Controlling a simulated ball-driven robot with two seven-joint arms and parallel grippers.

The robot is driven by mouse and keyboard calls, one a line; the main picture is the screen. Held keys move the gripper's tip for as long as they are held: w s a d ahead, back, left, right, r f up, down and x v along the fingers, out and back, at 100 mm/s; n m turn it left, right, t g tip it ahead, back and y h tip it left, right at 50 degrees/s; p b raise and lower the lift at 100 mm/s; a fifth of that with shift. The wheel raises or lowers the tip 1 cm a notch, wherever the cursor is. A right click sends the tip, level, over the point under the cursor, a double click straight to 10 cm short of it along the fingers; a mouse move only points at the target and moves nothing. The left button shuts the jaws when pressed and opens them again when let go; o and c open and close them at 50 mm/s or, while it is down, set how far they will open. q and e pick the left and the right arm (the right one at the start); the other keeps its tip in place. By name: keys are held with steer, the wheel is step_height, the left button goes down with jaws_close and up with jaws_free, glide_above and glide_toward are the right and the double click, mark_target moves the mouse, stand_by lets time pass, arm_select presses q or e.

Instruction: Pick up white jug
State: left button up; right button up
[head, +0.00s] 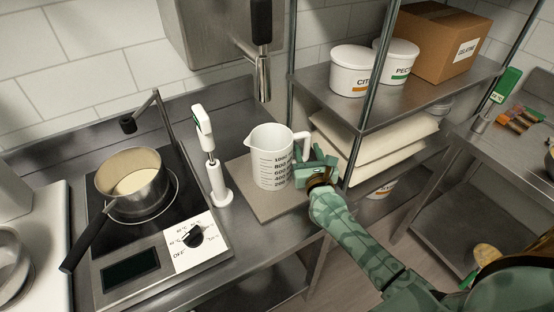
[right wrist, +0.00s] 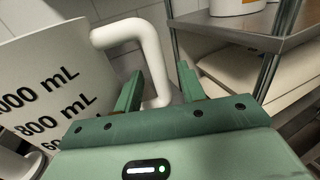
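The white jug (head: 270,158) stands upright on a flat board in the head view, with black volume marks on its side and its handle (head: 302,146) on the right. My right gripper (head: 317,160) is at the handle side of the jug. In the right wrist view the jug body (right wrist: 50,85) fills the left, and the lower part of the white handle (right wrist: 155,75) lies between the two green fingers (right wrist: 160,88). The fingers are apart, with a gap seen to the right of the handle. My left gripper is not in view.
A pot (head: 134,183) sits on the hot plate (head: 165,250) left of the jug, with a white hand blender (head: 217,185) between. A metal shelf post (head: 364,105) and shelf with tubs (head: 353,74) stand close to the right. The board (head: 283,208) is clear in front of the jug.

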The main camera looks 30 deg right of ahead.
steer(key=shift+w+d, duration=0.25)
steer(key=shift+w, duration=0.45)
steer(key=shift+s, duration=0.1)
jaws_close()
steer(key=shift+r, duration=0.1)
